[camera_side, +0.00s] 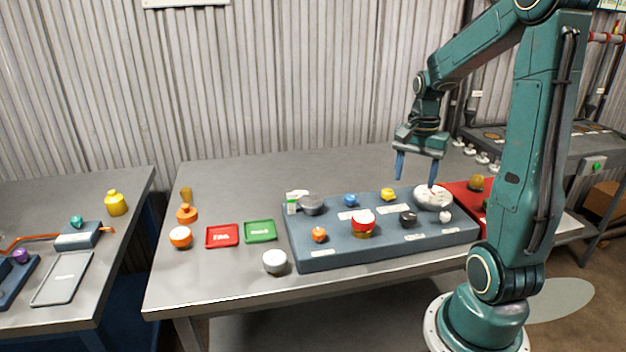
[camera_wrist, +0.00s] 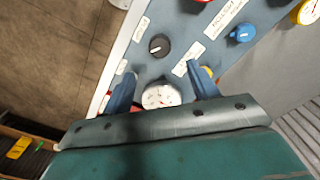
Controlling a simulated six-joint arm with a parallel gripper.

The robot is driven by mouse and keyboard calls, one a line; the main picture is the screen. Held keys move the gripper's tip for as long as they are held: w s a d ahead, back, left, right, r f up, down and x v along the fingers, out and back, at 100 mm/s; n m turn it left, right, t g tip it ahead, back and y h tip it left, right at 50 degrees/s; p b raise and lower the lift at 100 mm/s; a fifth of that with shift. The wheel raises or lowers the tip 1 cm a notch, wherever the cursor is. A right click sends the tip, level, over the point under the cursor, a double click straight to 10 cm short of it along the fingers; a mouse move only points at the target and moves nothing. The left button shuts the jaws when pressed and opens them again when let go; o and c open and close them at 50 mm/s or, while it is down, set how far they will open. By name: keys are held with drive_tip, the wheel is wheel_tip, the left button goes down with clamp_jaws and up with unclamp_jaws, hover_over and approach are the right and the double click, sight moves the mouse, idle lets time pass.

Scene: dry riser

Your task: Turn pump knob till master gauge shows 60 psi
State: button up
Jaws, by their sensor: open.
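A blue-grey panel (camera_side: 335,257) on the bench carries several knobs and gauges. A large white-faced gauge (camera_side: 433,196) sits at its right end; in the wrist view the gauge (camera_wrist: 161,96) shows between my fingers, its reading too small to tell. A black knob (camera_side: 407,217) is just left of it; the knob (camera_wrist: 159,45) has a white pointer line in the wrist view. My gripper (camera_side: 416,182) is open and empty, pointing down above the panel's right part, apart from the knobs. The labels are unreadable, so I cannot tell which knob is the pump knob.
Red (camera_side: 222,236) and green (camera_side: 260,231) trays lie left of the panel. The bench behind is clear.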

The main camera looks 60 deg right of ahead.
drive_tip(key=shift+r, duration=1.6)
drive_tip(key=s+a+r+n+t, duration=0.1)
drive_tip(key=a+r+n+t, duration=0.1)
drive_tip(key=a+n, duration=0.7)
drive_tip(key=s+a+r+n+t, duration=0.1)
drive_tip(key=a+r+n+t, duration=0.2)
drive_tip(key=a+n, duration=0.5)
drive_tip(key=shift+s+a+r+n+t, duration=0.35)
drive_tip(key=shift+a+r+n, duration=0.1)
drive_tip(key=shift+a, duration=3.35)
drive_tip(key=shift+w, duration=0.1)
